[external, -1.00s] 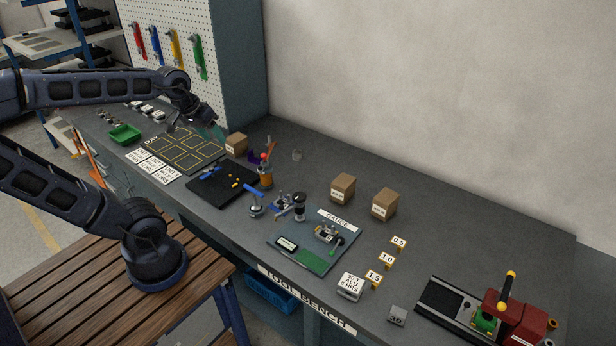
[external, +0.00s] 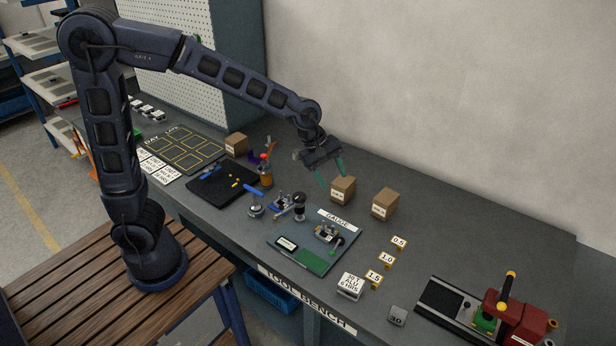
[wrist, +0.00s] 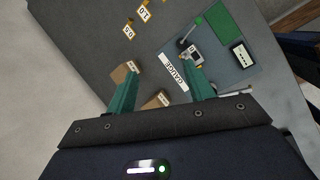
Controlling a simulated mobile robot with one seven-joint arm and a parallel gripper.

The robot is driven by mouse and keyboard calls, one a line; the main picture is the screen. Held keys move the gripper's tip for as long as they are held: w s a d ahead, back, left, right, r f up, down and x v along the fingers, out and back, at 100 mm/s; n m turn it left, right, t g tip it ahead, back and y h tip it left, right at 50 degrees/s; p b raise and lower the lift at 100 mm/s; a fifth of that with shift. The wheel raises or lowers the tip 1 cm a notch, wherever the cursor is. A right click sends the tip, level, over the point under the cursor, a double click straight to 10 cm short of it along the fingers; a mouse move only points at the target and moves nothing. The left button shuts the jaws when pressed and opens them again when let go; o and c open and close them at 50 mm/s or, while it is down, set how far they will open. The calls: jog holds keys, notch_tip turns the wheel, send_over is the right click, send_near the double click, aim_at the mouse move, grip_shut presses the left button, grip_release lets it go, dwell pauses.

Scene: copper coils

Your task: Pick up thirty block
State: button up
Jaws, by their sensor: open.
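The thirty block (external: 397,316) is a small grey block marked 30. It rests on the bench near its front edge, left of the black-railed red machine, in the external view. It does not show in the wrist view. My gripper (external: 331,177) is above the back of the bench beside the left cardboard box, well up and to the left of the block. Its two green fingers are apart with nothing held between them, as the wrist view also shows (wrist: 162,76).
Two cardboard boxes (external: 343,190) (external: 385,204) stand below and right of my gripper. The gauge mat (external: 280,252) lies in front of them. Number tags (external: 387,260) and a white labelled block (external: 349,287) stand left of the thirty block. The red machine (external: 515,318) is to its right.

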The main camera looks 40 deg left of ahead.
jog(key=s+d+f+n, duration=0.2)
jog(key=d+f, duration=0.2)
jog(key=d, duration=0.4)
jog(key=s+d+f+n, duration=0.1)
jog(key=d+f+n, duration=0.1)
jog(key=d+f, duration=0.35)
jog(key=n+g, duration=0.1)
jog(key=n, duration=0.2)
send_near(399, 312)
jog(key=shift+n, duration=0.3)
jog(key=x, duration=0.5)
jog(key=shift+w+d+f, duration=0.1)
jog(key=shift+w+d, duration=0.05)
jog(key=shift+d, duration=0.05)
jog(key=shift+x, duration=2.6)
jog(key=shift+a+f, duration=0.1)
jog(key=shift+a, duration=0.1)
grip_shut()
